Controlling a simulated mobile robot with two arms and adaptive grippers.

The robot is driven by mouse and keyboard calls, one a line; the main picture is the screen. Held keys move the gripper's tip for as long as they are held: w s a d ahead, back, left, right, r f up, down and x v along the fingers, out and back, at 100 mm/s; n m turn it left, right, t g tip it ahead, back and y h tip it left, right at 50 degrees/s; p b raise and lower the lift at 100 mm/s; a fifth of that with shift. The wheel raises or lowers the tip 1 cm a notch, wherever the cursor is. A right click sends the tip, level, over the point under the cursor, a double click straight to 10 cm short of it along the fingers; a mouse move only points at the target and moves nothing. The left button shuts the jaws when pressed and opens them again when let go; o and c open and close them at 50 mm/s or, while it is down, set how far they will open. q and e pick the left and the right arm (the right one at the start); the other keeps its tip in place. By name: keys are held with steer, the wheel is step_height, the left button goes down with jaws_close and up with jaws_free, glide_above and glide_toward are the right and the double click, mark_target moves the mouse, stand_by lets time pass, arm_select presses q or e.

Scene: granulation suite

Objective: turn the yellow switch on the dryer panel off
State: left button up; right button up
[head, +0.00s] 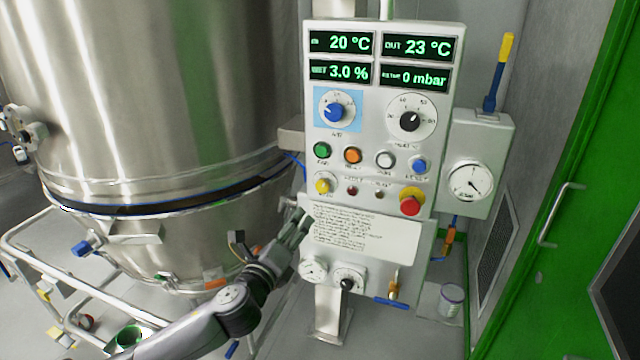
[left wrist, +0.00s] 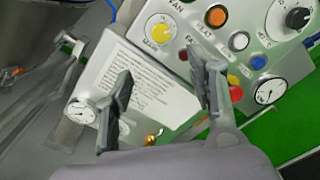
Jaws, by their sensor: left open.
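The dryer panel (head: 338,120) is a light grey upright box with green displays, knobs and buttons. The yellow switch (head: 323,186) sits at its lower left, below the green button; it also shows in the left wrist view (left wrist: 162,32), where its exact pointing direction is hard to tell. My left gripper (head: 303,222) is in front of the panel's text label, below the yellow switch and apart from it. In the left wrist view its two fingers (left wrist: 165,45) are spread with nothing between them. My right gripper is not in view.
A red stop button on yellow (head: 410,201) is at the panel's lower right. A large steel vessel (head: 160,90) stands to the left, with a white tube frame (head: 45,275) below. A lever box (head: 482,160) and green door (head: 570,200) are to the right.

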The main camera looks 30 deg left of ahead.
mark_target(321, 188)
arm_select(q)
steer(key=p+x, duration=0.3)
steer(key=x, duration=1.4)
steer(key=shift+w+d, duration=0.1)
steer(key=shift+w, duration=0.15)
steer(key=shift+r, duration=0.1)
steer(key=shift+c, duration=0.3)
steer(key=c, duration=1.1)
